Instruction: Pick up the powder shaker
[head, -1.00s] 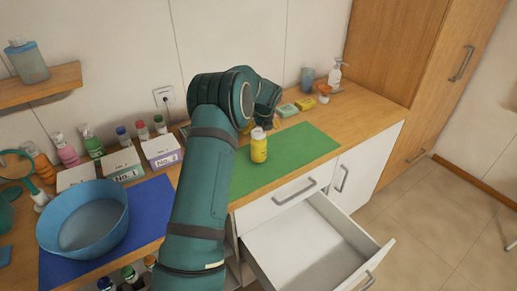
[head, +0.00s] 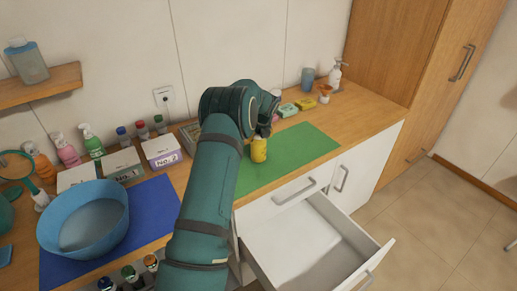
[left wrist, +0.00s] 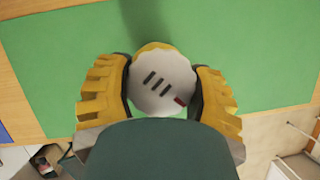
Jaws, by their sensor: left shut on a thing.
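The powder shaker (head: 259,150) is a yellow cylinder with a pale top. In the head view it stands upright at the green mat (head: 305,146); whether its base touches the mat is hard to tell. In the left wrist view the shaker's white top (left wrist: 161,84) with dark slots sits between the two yellow fingers. My left gripper (head: 262,132) is shut on the shaker from above, mostly hidden behind my arm in the head view; it also shows in the left wrist view (left wrist: 162,95). My right gripper is not in view.
An open white drawer (head: 300,240) juts out below the counter. A blue basin (head: 60,232) stands on a blue mat (head: 150,205) at left. Labelled boxes (head: 161,151) and bottles line the wall. Soaps (head: 305,103), a cup (head: 307,79) and a pump bottle (head: 336,74) stand at the back right.

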